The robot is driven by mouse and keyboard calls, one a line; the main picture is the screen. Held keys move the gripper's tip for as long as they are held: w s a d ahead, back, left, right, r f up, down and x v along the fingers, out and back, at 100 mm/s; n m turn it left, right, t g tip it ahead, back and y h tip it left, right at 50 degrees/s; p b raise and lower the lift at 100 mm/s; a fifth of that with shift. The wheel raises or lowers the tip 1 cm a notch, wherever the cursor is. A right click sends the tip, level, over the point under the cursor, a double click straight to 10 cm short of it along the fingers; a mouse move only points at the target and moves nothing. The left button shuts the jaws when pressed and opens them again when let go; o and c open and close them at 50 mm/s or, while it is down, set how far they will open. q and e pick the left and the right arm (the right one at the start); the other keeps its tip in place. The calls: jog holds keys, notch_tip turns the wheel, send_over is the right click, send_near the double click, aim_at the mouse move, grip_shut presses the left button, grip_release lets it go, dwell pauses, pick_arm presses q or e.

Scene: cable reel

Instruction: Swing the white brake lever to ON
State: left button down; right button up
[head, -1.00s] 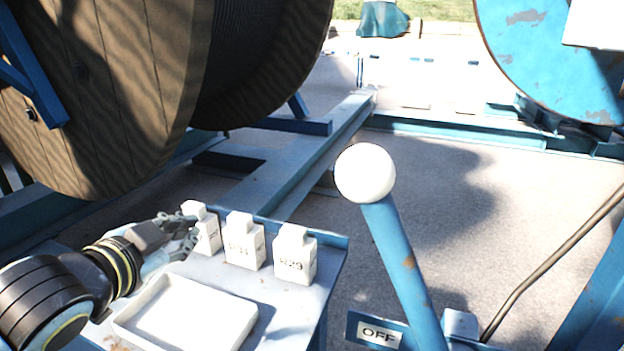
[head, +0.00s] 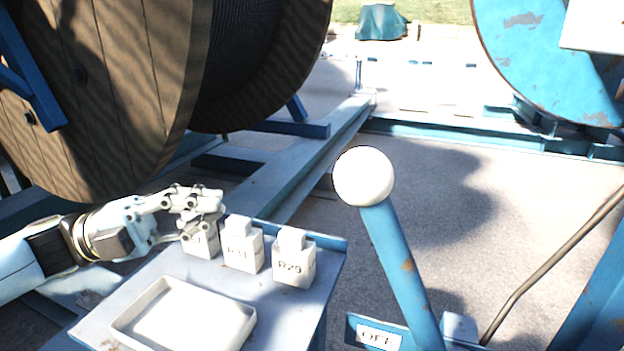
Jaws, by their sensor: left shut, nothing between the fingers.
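The brake lever is a blue bar (head: 402,265) with a white ball knob (head: 363,176) at its top, right of the picture's middle. It leans up and to the left from its base. An OFF label (head: 379,337) is beside its foot; no ON label shows. My left gripper (head: 208,208) is shut and empty. It is over the back left of the small table, in front of the leftmost white block, and well to the left of the knob. My right gripper is not in view.
Labelled white blocks (head: 294,262) stand along the back of the grey-blue table (head: 85,330), with a white tray (head: 185,337) in front. A large wooden cable reel (head: 90,100) fills the back left. A thin bent rod (head: 545,265) is right of the lever. Space between table and lever is open.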

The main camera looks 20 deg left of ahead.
pick_arm(q)
jog(key=p+x, duration=0.3)
jog(key=x, duration=1.1)
